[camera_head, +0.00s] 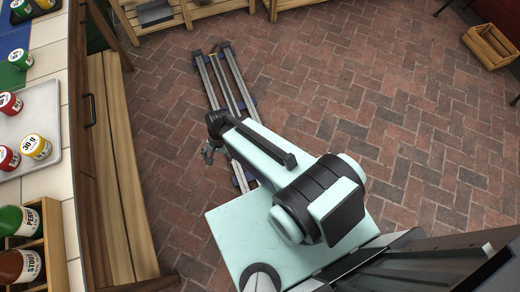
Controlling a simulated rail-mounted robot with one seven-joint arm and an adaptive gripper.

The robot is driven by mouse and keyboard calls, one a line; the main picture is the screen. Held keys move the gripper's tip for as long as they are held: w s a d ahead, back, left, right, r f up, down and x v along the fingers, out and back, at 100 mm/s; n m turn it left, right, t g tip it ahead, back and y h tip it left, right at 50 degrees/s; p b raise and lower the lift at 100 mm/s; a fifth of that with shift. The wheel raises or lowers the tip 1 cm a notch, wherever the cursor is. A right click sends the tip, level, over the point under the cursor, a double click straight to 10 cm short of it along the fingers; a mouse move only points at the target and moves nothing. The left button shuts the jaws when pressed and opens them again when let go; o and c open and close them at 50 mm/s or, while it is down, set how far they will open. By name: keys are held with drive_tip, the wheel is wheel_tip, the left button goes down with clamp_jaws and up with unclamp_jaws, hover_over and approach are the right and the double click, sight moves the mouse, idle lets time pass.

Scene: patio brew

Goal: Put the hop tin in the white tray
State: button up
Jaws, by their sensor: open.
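The white tray (47,101) lies on the tiled counter at the left edge, partly cut off by the frame. Two red-labelled tins (10,103) and a yellow tin (35,146) stand in it. A green-labelled tin (20,58) stands behind the tray on coloured mats, and another green tin (19,8) is farther back. The labels are too small to tell which is the hop tin. My gripper (209,153) is small and dark in this view, open and empty, out over the brick floor to the right of the counter and apart from the tins.
A wooden crate (54,236) with large bottles stands at the counter's front left. Floor rails (225,75) run below my arm. A small wooden crate (490,45) sits far right. Open brick floor surrounds my arm.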

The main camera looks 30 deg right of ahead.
drive_tip(key=s+d+f+n+g+h, duration=0.1)
drive_tip(key=s+d+f+n+g, duration=0.1)
drive_tip(key=s+d, duration=0.4)
drive_tip(key=s+d+f+n+g+h, duration=0.1)
drive_tip(key=s+d+f+n+g, duration=0.2)
drive_tip(key=s, duration=0.9)
drive_tip(key=d+f+n, duration=0.2)
drive_tip(key=d+f, duration=0.1)
drive_tip(key=d, duration=0.1)
drive_tip(key=shift+s+d+f+h, duration=0.2)
drive_tip(key=shift+f+h, duration=0.2)
